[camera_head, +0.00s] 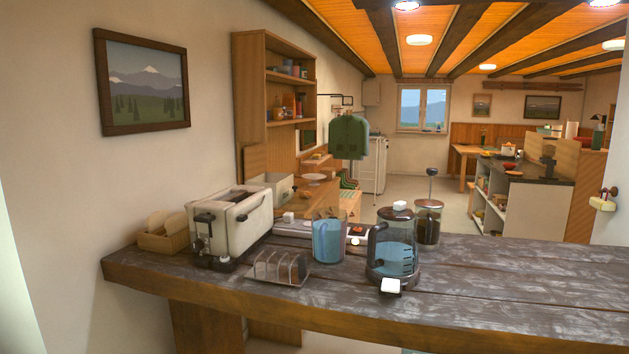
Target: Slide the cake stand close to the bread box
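I cannot make out a cake stand for certain. A small pale dish (313,178) on the wooden furniture behind the counter has a cake-stand-like shape, but it is small and partly hidden. I cannot identify a bread box for certain either. A pale open box (272,187) shows behind the toaster, partly covered by it. A wooden basket (163,241) holding bread slices stands at the counter's left end. Neither of my grippers is in view.
The dark plank counter (480,290) carries a cream toaster (240,228), a wire toast rack (279,270), a blue jug (328,240), a glass kettle (393,250) and a plunger jar (428,224). Its right part is clear. A shelf unit (252,95) stands behind.

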